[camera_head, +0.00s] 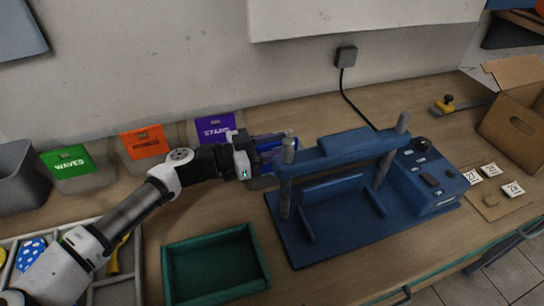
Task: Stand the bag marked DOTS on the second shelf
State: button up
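No label reading DOTS can be read in this view. A bag with a blue label (283,142) shows partly at the back of the bench, just left of the blue press; my gripper hides much of it and its marking. My gripper (262,157) is at this bag, pointing right, overlapping it in the picture. Its fingers are too hidden to tell whether they are open or shut, or touching the bag. A green bag marked WAVES (70,162), an orange-labelled bag (145,143) and a purple STARS bag (215,128) stand along the wall. No second shelf can be made out.
The blue press (345,220) with two posts stands close right of my gripper. A green tray (258,258) lies in front. A divided tray (138,235) is at lower left, a grey bin (22,180) at left. A cardboard box (510,125) and small numbered cards (489,170) are right.

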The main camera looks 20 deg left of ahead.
jog(key=shift+c, duration=0.2)
grip_shut()
jog(key=shift+r, duration=0.1)
